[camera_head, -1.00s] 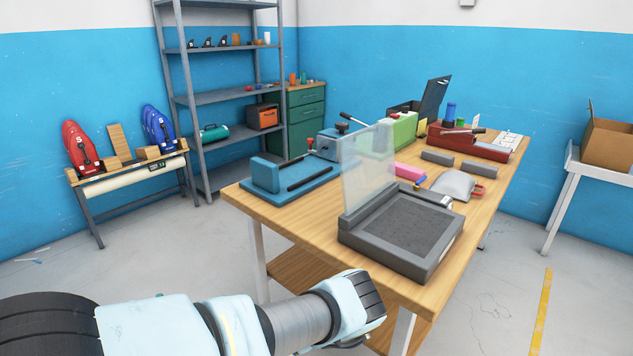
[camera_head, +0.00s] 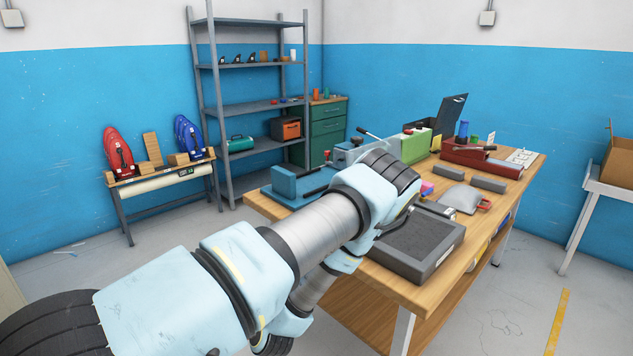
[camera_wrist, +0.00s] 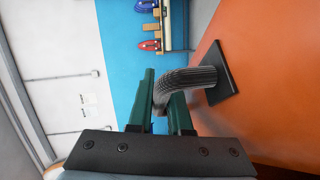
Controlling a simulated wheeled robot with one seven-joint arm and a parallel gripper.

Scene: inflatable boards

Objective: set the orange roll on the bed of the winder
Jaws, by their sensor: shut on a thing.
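In the wrist view, an orange surface (camera_wrist: 260,70) fills the right side; I take it for the orange roll, seen too close to show its outline. A dark plate (camera_wrist: 224,78) on it carries a grey ribbed handle (camera_wrist: 195,80). My gripper (camera_wrist: 162,85), with dark green fingers, is shut on this handle. In the head view my arm covers the middle, and neither my gripper nor the orange roll shows. On the table, a blue device (camera_head: 290,185) and a red device with a lever (camera_head: 478,158) are visible; I cannot tell which is the winder.
The wooden table (camera_head: 350,305) also holds a grey tray-like device (camera_head: 425,240), a green box (camera_head: 413,147) and a grey pouch (camera_head: 459,198). A metal shelf (camera_head: 250,105) and a rack with red and blue boards (camera_head: 160,183) stand behind.

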